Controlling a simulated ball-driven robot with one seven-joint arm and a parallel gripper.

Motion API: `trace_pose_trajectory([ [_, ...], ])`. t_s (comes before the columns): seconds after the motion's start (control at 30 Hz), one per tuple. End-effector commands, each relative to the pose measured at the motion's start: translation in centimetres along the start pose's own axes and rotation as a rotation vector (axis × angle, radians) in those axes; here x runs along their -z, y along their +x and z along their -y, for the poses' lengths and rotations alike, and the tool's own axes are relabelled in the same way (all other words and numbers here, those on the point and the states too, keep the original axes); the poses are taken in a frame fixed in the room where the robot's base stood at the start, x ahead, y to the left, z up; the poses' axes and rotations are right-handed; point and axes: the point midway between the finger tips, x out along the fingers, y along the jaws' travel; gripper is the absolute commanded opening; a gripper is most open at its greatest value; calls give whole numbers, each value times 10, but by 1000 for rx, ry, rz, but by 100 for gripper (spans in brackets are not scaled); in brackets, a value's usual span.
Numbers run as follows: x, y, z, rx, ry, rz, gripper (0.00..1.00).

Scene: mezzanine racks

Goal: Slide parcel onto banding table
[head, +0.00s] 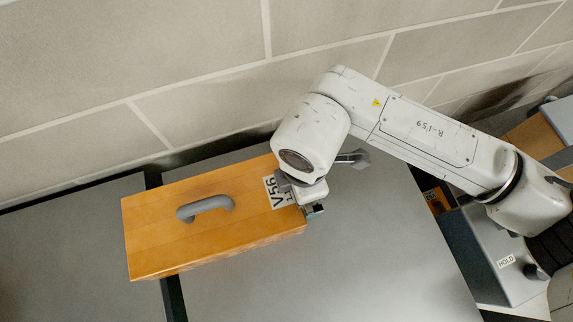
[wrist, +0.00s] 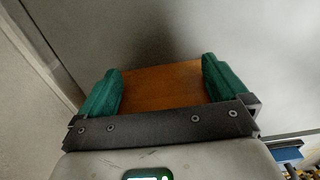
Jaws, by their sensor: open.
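The parcel is an orange wooden box (head: 160,240) with a grey handle on top and a white label near its right end. It lies across the dark gap between two grey tabletops, one at the left (head: 70,250) and one at the right (head: 330,265). No marking shows which is the banding table. My gripper (head: 312,207) is open at the parcel's right end, partly hidden by my wrist. In the wrist view, the green finger pads (wrist: 160,82) stand apart with the parcel's wood (wrist: 160,88) between them; I cannot tell whether they touch it.
A pale block wall (head: 150,60) runs close behind the tables. At the right stand a grey box marked HOLD (head: 490,250) and other boxes (head: 535,135). The right tabletop is clear in front of my arm, and the left one is clear beyond the parcel.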

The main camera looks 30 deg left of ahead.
Motion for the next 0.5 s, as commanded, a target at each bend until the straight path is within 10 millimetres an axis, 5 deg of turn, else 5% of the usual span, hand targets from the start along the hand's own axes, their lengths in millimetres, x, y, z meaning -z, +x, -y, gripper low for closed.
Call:
trace_pose_trajectory([
  [0.5,25,-1,0,1,-3,-2,100],
])
